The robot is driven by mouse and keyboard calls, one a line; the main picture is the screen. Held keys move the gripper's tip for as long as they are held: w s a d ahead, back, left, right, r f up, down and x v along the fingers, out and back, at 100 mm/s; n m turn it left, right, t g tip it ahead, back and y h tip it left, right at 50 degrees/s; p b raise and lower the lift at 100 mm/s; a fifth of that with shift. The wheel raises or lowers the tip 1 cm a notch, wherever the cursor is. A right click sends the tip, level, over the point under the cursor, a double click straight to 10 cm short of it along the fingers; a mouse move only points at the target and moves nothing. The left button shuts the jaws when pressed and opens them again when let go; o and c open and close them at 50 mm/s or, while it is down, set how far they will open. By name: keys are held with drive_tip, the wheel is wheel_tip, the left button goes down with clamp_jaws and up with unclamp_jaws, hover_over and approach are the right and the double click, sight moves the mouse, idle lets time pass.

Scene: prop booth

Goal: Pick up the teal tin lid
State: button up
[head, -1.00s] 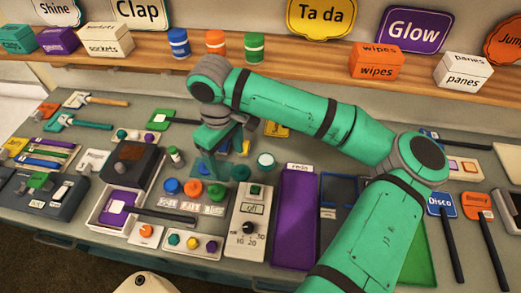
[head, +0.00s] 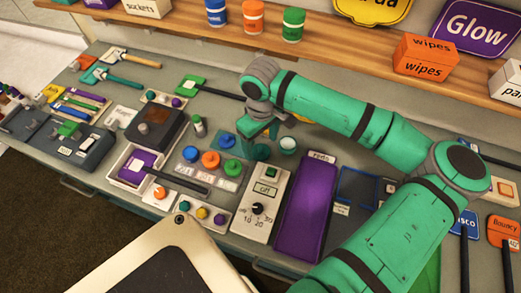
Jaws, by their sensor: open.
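A dark teal round piece (head: 262,152), which looks like the teal tin lid, lies on the grey worktop (head: 228,104) in the head view. A small round tin (head: 288,146) with a pale rim and teal middle stands just right of it; I cannot tell whether that top is a lid. My gripper (head: 258,133) is open, pointing down just above and behind the teal piece. Its fingertips are small and partly hidden by the arm, and nothing shows between them. I cannot tell its exact height above the worktop.
Blue, orange and green round lids (head: 211,160) sit close on the left. A white box with a dial (head: 262,207) and a purple tray (head: 305,212) are in front. A dark box (head: 155,130) stands further left. A shelf with tubs (head: 252,18) runs behind.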

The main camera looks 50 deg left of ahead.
drive_tip(key=shift+f, duration=1.2)
drive_tip(key=c, duration=1.1)
drive_tip(key=shift+r, duration=0.15)
